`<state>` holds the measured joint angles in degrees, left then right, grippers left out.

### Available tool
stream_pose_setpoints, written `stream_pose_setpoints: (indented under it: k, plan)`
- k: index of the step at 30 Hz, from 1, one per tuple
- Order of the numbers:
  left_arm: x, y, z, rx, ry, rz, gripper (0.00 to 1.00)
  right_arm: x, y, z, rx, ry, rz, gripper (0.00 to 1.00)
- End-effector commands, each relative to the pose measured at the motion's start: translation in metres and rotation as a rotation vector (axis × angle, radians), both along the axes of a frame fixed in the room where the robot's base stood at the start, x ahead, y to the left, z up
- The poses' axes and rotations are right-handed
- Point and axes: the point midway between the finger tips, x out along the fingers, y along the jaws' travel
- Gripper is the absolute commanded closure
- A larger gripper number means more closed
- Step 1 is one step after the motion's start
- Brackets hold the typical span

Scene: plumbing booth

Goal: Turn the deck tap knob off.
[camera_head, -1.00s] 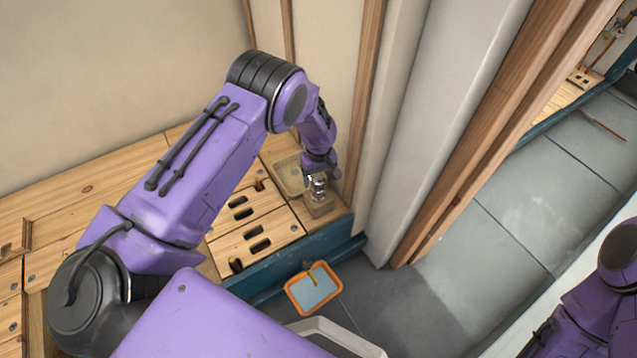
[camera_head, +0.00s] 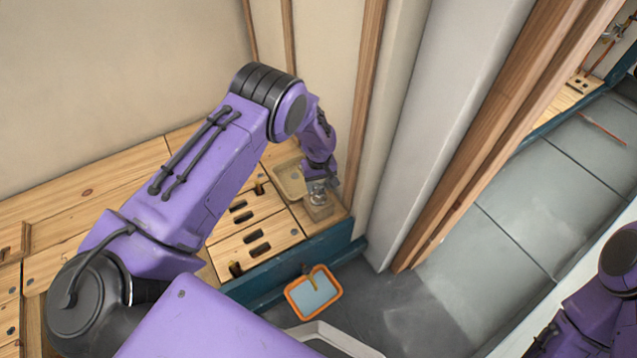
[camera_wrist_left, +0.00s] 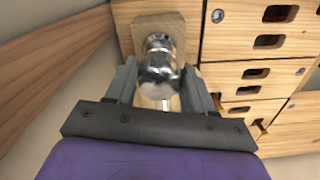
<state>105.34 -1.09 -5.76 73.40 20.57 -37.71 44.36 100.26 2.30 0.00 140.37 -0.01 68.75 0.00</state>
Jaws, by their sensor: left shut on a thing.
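The deck tap (camera_head: 317,194) is a small shiny metal fitting on a wooden block (camera_head: 319,210) at the right end of the wooden bench. In the left wrist view its round chrome knob (camera_wrist_left: 160,62) sits between the two grey fingers of my left gripper (camera_wrist_left: 160,88). The left gripper (camera_head: 319,183) is shut on the knob from above. The tap's lower part is partly hidden by the knob and the gripper. My right arm shows at the lower right edge of the head view; its gripper cannot be made out.
A wall post (camera_head: 364,100) stands close on the right. An orange-rimmed tray (camera_head: 313,293) sits on the floor below the teal bench edge (camera_head: 285,264).

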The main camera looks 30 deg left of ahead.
Motion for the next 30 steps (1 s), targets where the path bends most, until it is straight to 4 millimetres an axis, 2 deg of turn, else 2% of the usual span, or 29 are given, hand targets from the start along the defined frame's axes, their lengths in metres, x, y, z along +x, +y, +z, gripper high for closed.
stream_pose_setpoints:
  k: [8,30]
  plan:
    - [0.0,-0.001,0.002,-0.002,-0.002,-0.201,0.78,0.0,0.0,0.008,0.0,0.0,0.0,0.57]
    - [-0.001,0.002,0.0,-0.003,-0.002,-0.904,0.78,0.0,0.0,0.015,0.0,0.0,0.0,0.57]
